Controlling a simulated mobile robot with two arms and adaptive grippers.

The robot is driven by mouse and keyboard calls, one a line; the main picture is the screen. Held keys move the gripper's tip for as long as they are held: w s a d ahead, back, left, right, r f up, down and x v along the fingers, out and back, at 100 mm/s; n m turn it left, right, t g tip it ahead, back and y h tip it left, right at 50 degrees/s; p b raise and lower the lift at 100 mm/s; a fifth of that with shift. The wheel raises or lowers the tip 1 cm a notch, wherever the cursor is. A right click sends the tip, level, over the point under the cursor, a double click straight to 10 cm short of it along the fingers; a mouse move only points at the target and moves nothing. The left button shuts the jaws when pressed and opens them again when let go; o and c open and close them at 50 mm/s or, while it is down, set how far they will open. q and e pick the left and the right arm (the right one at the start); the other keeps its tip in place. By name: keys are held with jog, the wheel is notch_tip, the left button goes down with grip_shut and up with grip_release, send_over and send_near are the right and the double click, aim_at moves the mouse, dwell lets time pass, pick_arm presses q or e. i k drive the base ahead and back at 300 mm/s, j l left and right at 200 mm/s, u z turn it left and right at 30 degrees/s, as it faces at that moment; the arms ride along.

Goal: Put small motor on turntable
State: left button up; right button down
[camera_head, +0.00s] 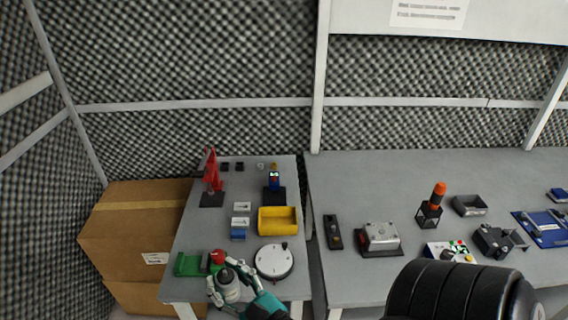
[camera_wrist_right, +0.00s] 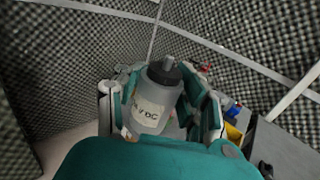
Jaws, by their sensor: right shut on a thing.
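The small motor (camera_wrist_right: 154,98) is a grey cylinder with a dark cap, a short shaft and a paper label ending in "DC". My right gripper (camera_wrist_right: 160,108) is shut around its body, with a finger on each side. In the head view the right gripper (camera_head: 229,282) holds the motor (camera_head: 230,292) over the front of the left table. The turntable (camera_head: 274,262) is a white round disc with a dark rim, on the table just right of the gripper. Its top looks bare apart from a small dark mark near its upper edge. My left gripper is not in view.
A green holder (camera_head: 190,264) lies left of the gripper, with a red round thing (camera_head: 217,257) beside it. A yellow bin (camera_head: 278,220) stands behind the turntable. A red stand (camera_head: 212,178) is farther back. Cardboard boxes (camera_head: 135,230) stand left of the table (camera_head: 207,226).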

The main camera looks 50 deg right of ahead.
aim_at(275, 258)
jog(key=j+z, duration=0.1)
jog(key=z, duration=0.85)
jog(key=i, duration=0.05)
